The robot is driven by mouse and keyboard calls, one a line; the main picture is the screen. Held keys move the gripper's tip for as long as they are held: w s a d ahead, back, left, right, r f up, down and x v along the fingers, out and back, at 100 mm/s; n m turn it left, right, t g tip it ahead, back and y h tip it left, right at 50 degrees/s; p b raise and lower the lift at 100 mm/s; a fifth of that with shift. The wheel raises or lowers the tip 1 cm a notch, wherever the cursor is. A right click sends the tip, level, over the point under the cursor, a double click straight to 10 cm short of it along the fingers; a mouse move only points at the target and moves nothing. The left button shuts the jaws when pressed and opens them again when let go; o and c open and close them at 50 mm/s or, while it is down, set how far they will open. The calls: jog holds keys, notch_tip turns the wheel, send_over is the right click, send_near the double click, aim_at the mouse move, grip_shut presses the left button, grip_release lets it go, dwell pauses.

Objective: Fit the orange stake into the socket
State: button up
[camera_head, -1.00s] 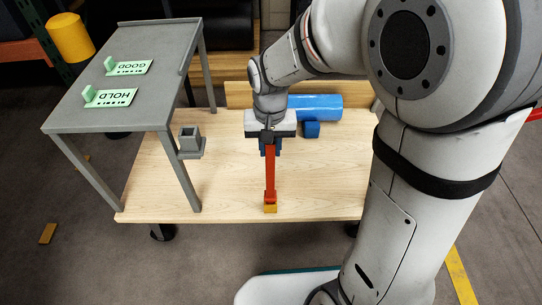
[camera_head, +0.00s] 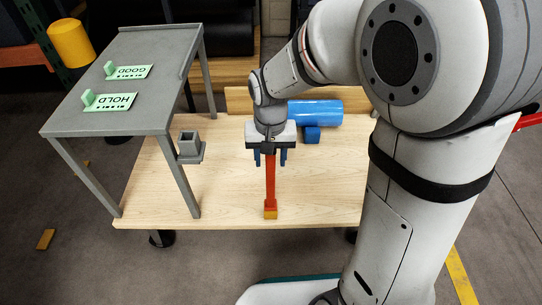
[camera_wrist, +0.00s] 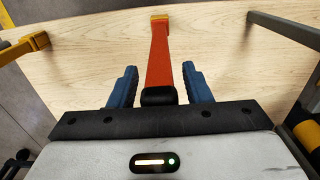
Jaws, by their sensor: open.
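The orange stake (camera_head: 270,182) is a slim red-orange bar with a yellow-orange end block on the wooden bench. It appears upright, in line with my fingers. In the wrist view the stake (camera_wrist: 160,55) runs from a black end near my palm to the yellow end. My gripper (camera_head: 270,160) is open around its upper part. In the wrist view the blue fingers of my gripper (camera_wrist: 160,78) stand apart on either side, with gaps to the stake. The socket (camera_head: 189,143) is a grey square cup on a bracket at the grey stand's leg, left of the stake.
The grey stand (camera_head: 150,55) at left carries green GOOD (camera_head: 128,72) and HOLD (camera_head: 110,102) plates. A blue cylinder (camera_head: 315,112) lies behind my gripper to the right. The wooden bench (camera_head: 235,185) is clear between stake and stand.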

notch_tip(320, 180, up, 12)
jog(key=p, duration=0.5)
jog(key=shift+r, duration=0.15)
jog(key=s+d+f+t, duration=0.1)
jog(key=s+d+f, duration=0.1)
jog(key=s+d, duration=0.9)
jog(key=shift+s+d, duration=0.4)
jog(key=shift+d, duration=0.3)
jog(key=shift+c, duration=0.8)
